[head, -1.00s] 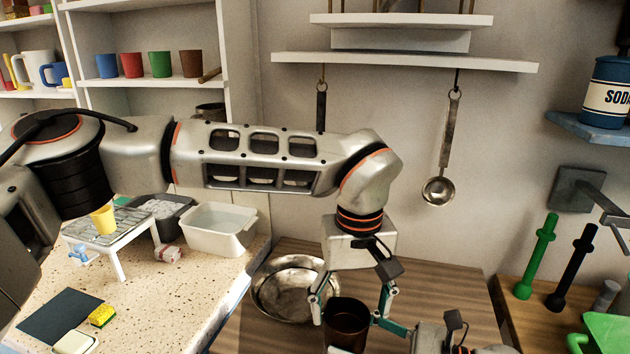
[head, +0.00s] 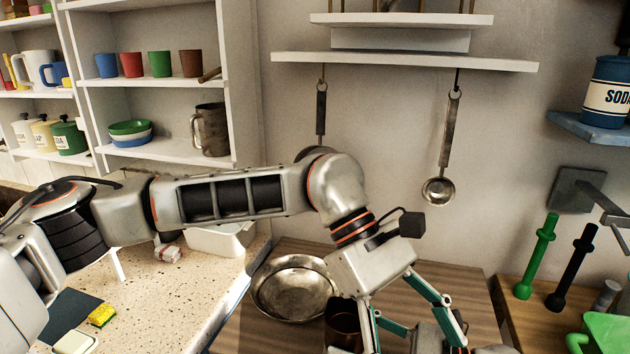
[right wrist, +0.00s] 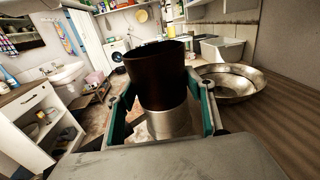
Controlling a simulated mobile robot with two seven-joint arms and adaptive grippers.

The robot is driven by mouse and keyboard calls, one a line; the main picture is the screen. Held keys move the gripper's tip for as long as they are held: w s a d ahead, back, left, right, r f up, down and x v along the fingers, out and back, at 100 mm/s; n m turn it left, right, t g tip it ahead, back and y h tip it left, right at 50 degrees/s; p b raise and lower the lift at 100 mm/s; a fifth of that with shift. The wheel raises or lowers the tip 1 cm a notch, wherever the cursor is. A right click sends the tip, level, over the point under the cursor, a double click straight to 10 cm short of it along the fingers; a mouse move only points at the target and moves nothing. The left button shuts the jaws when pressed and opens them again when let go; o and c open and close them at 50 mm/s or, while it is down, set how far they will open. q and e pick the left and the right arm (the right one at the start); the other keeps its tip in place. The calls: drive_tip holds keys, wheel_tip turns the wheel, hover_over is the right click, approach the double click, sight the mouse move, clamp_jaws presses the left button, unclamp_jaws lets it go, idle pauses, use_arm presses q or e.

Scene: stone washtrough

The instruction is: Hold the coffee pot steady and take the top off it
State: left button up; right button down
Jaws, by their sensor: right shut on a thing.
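The coffee pot shows in the head view (head: 343,322) at the bottom, on the wooden counter. In the right wrist view it has a dark brown upper part (right wrist: 157,80) on a silver lower part (right wrist: 173,124) and stands upright. My right gripper (right wrist: 165,108) is shut on the pot, with one teal finger on each side; in the head view it comes in from the lower right. My left gripper (head: 415,318) is tilted, with its fingers spread and nothing seen between them. It is just right of the pot, and one finger overlaps the pot's right edge in view. Its fingertips are partly hidden.
A metal bowl (head: 292,288) sits on the counter left of the pot. A speckled worktop (head: 170,300) with a sponge (head: 102,316) lies farther left. A ladle (head: 440,190) hangs on the wall behind. Green and black tools (head: 537,256) stand at the right.

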use_arm(q)
wheel_tip(320, 180, up, 10)
drive_tip(key=s+d+n+g+h, duration=0.1)
drive_tip(key=d+n+g+h, duration=0.1)
drive_tip(key=n+g+h, duration=0.2)
drive_tip(key=shift+s+f+n+h, duration=0.25)
drive_tip(key=shift+s+n+h, duration=0.1)
drive_tip(key=shift+n+h, duration=1.2)
